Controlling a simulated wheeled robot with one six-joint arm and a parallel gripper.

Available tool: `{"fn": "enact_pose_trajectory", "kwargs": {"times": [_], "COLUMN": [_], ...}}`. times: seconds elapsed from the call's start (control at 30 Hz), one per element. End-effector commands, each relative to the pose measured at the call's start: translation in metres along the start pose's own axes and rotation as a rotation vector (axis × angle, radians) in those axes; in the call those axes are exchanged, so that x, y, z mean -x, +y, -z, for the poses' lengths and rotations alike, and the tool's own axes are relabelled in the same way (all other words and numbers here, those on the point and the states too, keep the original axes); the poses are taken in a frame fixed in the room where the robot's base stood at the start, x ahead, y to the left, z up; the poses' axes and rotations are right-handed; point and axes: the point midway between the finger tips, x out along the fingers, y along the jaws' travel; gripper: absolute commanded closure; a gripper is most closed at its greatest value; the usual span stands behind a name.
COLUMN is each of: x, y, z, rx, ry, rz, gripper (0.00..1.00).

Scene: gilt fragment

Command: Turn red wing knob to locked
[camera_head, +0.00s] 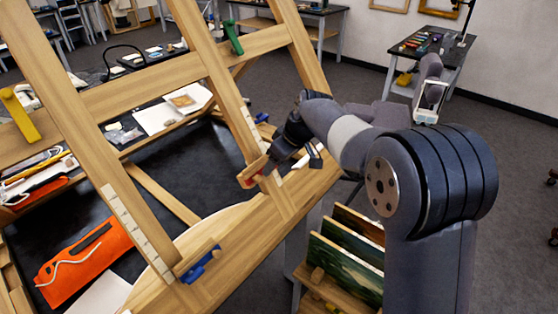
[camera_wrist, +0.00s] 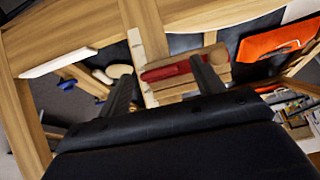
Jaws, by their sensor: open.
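The red wing knob (camera_head: 252,174) sits on a wooden block on the lower part of the right upright of the large wooden easel (camera_head: 230,150). In the wrist view the red knob (camera_wrist: 182,69) is a long bar lying across the block. My gripper (camera_head: 294,158) is just right of the knob in the head view. In the wrist view my gripper (camera_wrist: 161,70) is open, with one finger left of the knob and the other overlapping its right part. I cannot tell whether a finger touches it.
A blue knob (camera_head: 202,263), a green knob (camera_head: 232,38) and a yellow knob (camera_head: 20,115) are on other easel beams. An orange pouch (camera_head: 85,262) lies on the dark table behind. Painted canvases (camera_head: 345,255) stand in a rack below my arm.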

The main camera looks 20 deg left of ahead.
Motion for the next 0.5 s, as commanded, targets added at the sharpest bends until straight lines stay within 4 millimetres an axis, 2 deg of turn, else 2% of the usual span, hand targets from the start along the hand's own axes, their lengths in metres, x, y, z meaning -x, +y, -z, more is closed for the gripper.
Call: {"fn": "enact_pose_trajectory", "kwargs": {"times": [0.27,0.37,0.5], "x": [0.007,0.021,0.051], "y": [0.000,0.001,0.001], "z": [0.001,0.000,0.000], "rx": [0.001,0.002,0.000], "ry": [0.004,0.005,0.005], "rz": [-0.003,-0.003,-0.005], "gripper": [0.36,0.36,0.36]}}
